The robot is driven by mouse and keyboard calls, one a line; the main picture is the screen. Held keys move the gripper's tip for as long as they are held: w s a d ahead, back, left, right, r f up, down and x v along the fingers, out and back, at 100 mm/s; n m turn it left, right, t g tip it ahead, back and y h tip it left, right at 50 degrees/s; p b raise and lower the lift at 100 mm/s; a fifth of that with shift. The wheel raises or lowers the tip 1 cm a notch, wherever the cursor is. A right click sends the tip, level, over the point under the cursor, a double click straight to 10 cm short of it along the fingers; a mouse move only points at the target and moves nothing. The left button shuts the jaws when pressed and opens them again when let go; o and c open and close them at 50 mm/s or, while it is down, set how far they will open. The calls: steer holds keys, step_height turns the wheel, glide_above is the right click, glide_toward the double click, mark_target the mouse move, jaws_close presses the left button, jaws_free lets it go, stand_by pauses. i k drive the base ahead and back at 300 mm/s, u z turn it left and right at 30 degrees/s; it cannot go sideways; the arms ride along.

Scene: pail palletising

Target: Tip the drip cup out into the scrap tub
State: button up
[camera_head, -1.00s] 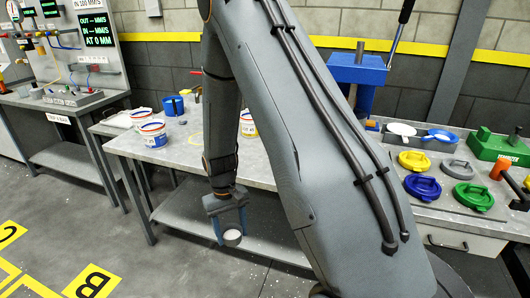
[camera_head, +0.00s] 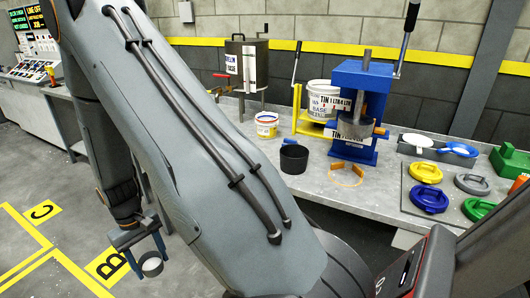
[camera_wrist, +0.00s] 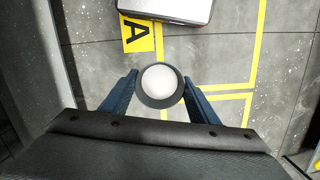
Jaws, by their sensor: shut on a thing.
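My gripper (camera_head: 151,260) is shut on the drip cup (camera_head: 152,267), low at the left in the head view, out over the floor. The cup is small, with a dark rim and a pale, whitish round inside. In the wrist view the cup (camera_wrist: 160,84) sits between the two blue fingers, its round top facing the camera. It looks about upright. How full it is cannot be told. I cannot pick out the scrap tub for certain; a dark open pot (camera_head: 293,159) stands on the bench, well right of my gripper.
The bench (camera_head: 340,192) holds a blue press (camera_head: 352,105), white pails and coloured lids. The floor has yellow lines and a letter B mark (camera_head: 108,266) near my gripper. In the wrist view a pale, dark-edged object (camera_wrist: 165,10) is at the top. My arm hides much of the middle.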

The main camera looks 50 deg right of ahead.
mark_target(294, 158)
steer(key=u, duration=0.7)
steer(key=i, duration=1.05)
steer(key=z, duration=2.35)
